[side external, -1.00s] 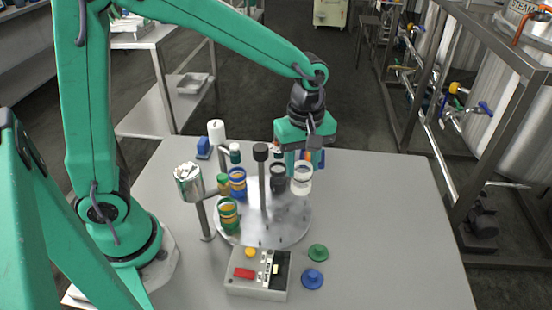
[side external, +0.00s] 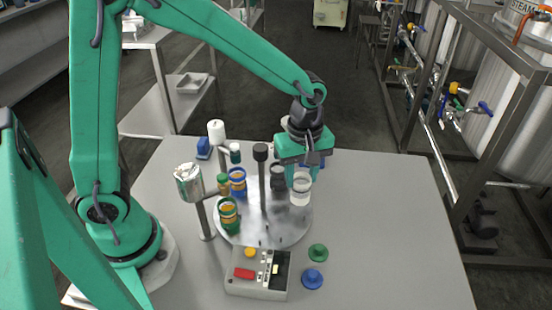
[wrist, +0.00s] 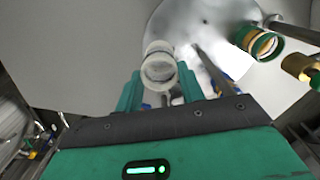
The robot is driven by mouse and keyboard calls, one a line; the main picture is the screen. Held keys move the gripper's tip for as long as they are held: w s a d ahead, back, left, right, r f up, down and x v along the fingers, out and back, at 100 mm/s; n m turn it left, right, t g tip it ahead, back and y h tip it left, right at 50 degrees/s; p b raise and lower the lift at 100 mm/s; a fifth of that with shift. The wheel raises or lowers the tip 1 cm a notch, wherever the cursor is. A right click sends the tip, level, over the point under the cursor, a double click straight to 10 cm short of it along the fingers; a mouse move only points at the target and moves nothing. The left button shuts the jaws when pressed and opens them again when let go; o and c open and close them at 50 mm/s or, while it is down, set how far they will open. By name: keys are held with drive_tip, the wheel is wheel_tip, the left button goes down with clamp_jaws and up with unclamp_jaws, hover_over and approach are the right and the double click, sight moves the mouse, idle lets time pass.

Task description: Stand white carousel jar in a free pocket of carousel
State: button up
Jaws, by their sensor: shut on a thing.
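The white carousel jar (side external: 300,192), clear with white contents and open on top, is held upright between the fingers of my gripper (side external: 302,172). It shows over the right edge of the round grey carousel (side external: 284,228); I cannot tell whether its base touches the plate. In the wrist view the jar (wrist: 159,66) sits between the green fingertips, with the pale carousel plate (wrist: 205,14) beyond it. On the carousel stand a blue-ringed jar (side external: 238,183), a green-ringed jar (side external: 228,214) and a dark grey jar (side external: 277,180), around a central post (side external: 262,190).
A control box (side external: 257,274) stands in front of the carousel. A green lid (side external: 318,252) and a blue lid (side external: 312,279) lie to its right. The table's right side (side external: 400,230) is clear.

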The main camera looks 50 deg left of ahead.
drive_tip(key=shift+f, duration=1.2)
drive_tip(key=shift+f, duration=1.3)
idle(2.2)
idle(0.4)
drive_tip(key=o, duration=1.6)
drive_tip(key=shift+r, duration=0.2)
drive_tip(key=shift+r, duration=3.85)
